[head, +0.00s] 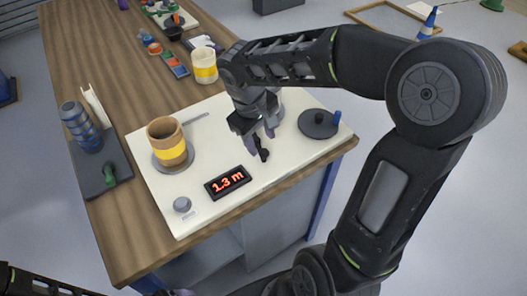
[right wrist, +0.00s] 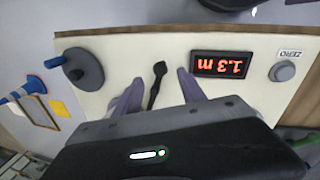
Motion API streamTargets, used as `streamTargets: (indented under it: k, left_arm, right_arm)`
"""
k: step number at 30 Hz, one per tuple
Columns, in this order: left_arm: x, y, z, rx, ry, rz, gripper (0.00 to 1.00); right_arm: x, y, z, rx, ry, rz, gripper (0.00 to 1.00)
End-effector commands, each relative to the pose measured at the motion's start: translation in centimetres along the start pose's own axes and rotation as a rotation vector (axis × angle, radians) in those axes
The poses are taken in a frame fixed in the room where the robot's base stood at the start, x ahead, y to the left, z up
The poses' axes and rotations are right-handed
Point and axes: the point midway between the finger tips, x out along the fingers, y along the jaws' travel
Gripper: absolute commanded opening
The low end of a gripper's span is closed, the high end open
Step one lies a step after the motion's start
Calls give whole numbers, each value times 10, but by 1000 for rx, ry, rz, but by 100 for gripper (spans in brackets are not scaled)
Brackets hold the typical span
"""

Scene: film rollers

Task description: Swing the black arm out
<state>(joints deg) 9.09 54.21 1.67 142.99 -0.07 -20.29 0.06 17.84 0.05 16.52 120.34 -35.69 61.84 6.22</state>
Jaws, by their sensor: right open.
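The black arm (head: 262,150) is a small dark lever on the cream board (head: 160,205), to the right of the red-lit display. It also shows in the right wrist view (right wrist: 157,82), running lengthwise between my two fingers as seen from there. My right gripper (head: 258,136) is open over the arm, with a finger on either side of it in the picture. In the right wrist view, both fingertips of the right gripper (right wrist: 158,88) show. I cannot tell whether they touch the arm. My left arm is at the bottom left edge; its gripper is barely visible.
The display (head: 228,182) reads 1.3 m. A grey button (head: 182,204) and a yellow-banded brown cup (head: 168,145) are on the board. A black disc (head: 318,123) with a blue peg (head: 337,117) stands at the right. A yellow-banded white mug (head: 204,67) is behind.

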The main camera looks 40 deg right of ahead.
Motion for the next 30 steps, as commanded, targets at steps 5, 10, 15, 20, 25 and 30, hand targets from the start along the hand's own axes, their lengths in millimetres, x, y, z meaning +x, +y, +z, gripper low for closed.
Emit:
streamTargets:
  k: [5, 10, 15, 20, 25, 30]
  left_arm:
    - [-1, 0, 0, 0, 0, 0, 82]
    - [-2, 1, 0, 0, 0, 0, 82]
    - [-2, 1, 0, 0, 0, 0, 82]
    - [-2, 1, 0, 0, 0, 0, 82]
    - [-2, 1, 0, 0, 0, 0, 82]
    - [-2, 1, 0, 0, 0, 0, 82]
  right_arm:
    - [22, -1, 1, 0, -4, -3, 48]
    - [49, -1, 1, 0, -4, -3, 48]
    - [68, 0, 0, 1, -1, -2, 48]
    - [73, 0, 0, 0, 0, -1, 48]
    - [73, 0, 0, 0, 0, -1, 48]
    - [73, 0, 0, 0, 1, -1, 35]
